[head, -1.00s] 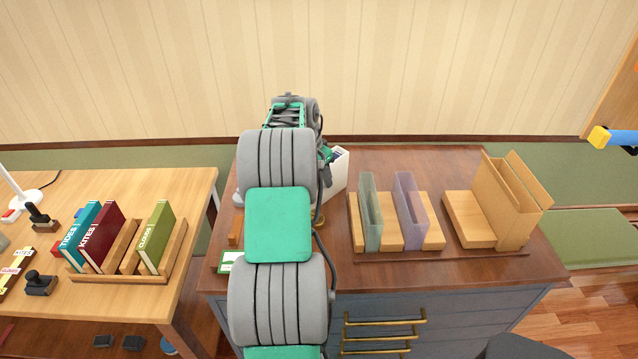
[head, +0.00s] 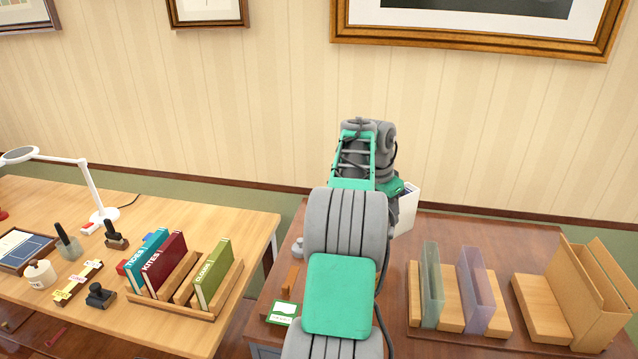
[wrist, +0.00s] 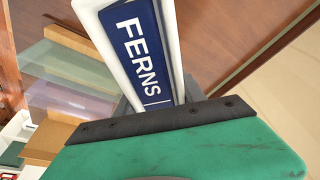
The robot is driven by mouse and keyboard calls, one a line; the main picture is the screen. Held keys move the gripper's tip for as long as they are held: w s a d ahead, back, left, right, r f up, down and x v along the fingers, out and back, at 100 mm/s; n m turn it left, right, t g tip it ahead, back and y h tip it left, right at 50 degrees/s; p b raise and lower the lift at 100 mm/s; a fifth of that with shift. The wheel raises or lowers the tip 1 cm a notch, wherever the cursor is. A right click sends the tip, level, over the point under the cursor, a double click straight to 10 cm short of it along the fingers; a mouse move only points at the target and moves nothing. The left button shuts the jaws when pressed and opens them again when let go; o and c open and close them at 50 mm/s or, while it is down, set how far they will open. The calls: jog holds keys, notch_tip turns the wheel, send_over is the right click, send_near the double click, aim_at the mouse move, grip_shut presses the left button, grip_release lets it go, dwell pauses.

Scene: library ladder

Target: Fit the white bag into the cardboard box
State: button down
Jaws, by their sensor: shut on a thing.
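The white bag (head: 407,208) is partly hidden behind my arm at the back left of the brown cabinet top. In the wrist view the white bag (wrist: 88,14) is a slim white sleeve around a navy book (wrist: 140,48) marked FERNS. My gripper (wrist: 165,112) is shut on the white bag; only one dark jaw edge shows clearly. In the head view my arm hides the gripper. The cardboard box (head: 598,305) is tan, upright and open at the top, at the right end of the cabinet, well right of the bag.
A wooden rack (head: 450,300) with a green translucent divider (head: 432,285) and a purple one (head: 475,290) stands between bag and box. A green-framed card (head: 283,313) lies front left. The left desk (head: 235,222) holds a book rack.

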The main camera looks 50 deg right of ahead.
jog(key=w+a+r+n+t, duration=0.15)
jog(key=w+a+n, duration=0.35)
jog(key=w+a, duration=0.6)
jog(key=w+a+r+n+t, duration=0.15)
jog(key=w+a+n, duration=0.35)
jog(key=w+a, duration=0.6)
jog(key=s+a+n+t+y, duration=0.2)
jog(key=a+n, duration=0.9)
jog(key=a, duration=2.4)
jog(key=s+f+y, duration=0.1)
jog(key=s+f, duration=0.4)
jog(key=f, duration=0.1)
jog(key=shift+a+f+n+g, duration=0.15)
jog(key=shift+n+g, duration=0.15)
jog(key=shift+g, duration=0.1)
